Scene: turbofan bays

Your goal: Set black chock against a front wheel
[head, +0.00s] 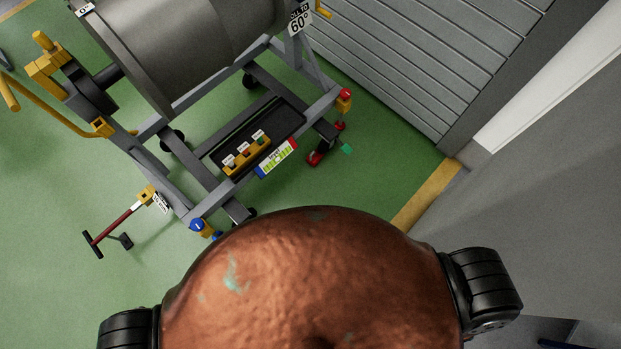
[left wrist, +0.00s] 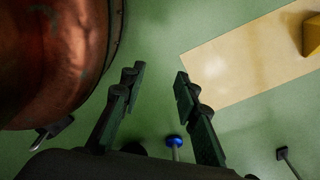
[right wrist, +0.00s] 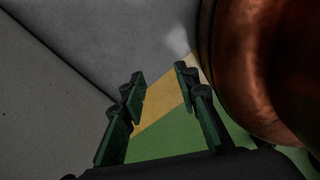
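I cannot make out a black chock in any view. A grey wheeled engine stand (head: 185,180) stands upper left in the head view. One dark caster (head: 325,131) with a red pedal is at its right corner. Another dark caster (head: 238,211) is at its near corner, partly hidden. I cannot tell which wheels count as front. My left gripper (left wrist: 160,75) is open and empty above the green floor. My right gripper (right wrist: 155,75) is open and empty above a yellow floor stripe. Neither gripper shows in the head view.
A red drawbar (head: 118,220) with a black T-handle sticks out left of the stand. A grey slatted wall (head: 400,60) bounds the right. Green floor is clear left of the drawbar.

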